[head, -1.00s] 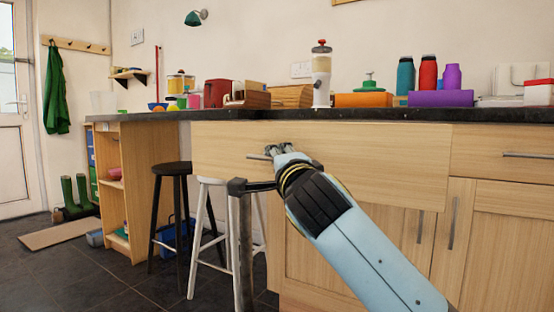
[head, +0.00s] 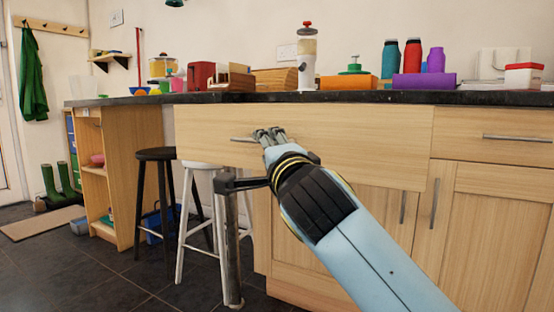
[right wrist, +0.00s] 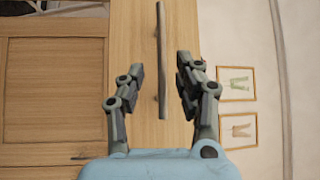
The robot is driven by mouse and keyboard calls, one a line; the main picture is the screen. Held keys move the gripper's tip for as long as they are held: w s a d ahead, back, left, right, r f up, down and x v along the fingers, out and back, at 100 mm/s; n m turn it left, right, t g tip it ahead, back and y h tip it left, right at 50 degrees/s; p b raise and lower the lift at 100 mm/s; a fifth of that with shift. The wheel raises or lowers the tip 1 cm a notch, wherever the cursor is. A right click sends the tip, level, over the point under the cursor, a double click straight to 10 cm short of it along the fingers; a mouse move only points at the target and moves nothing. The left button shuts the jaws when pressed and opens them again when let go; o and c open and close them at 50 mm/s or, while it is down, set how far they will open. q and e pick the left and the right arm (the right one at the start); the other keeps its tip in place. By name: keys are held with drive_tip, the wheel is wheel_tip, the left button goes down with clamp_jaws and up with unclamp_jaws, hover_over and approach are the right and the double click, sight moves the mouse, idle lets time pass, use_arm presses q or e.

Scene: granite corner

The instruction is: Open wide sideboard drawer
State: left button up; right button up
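The wide sideboard drawer (head: 370,140) has a pale wood front under the dark worktop. Its metal bar handle (head: 243,140) shows in the head view just left of my right gripper (head: 270,134), which partly covers it. In the right wrist view the handle (right wrist: 162,75) stands upright in the picture, between the two fingers of my right gripper (right wrist: 160,62). The fingers are spread, with a gap on both sides of the bar. My left gripper is not in view.
A black stool (head: 155,155) and a white stool (head: 200,167) stand below the drawer's left part. A smaller drawer (head: 490,148) and cupboard doors (head: 490,230) are at the right. Bottles and boxes stand on the worktop (head: 350,97). Dark floor is open at lower left.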

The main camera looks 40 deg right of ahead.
drive_tip(key=v, duration=0.7)
drive_tip(key=shift+s, duration=0.15)
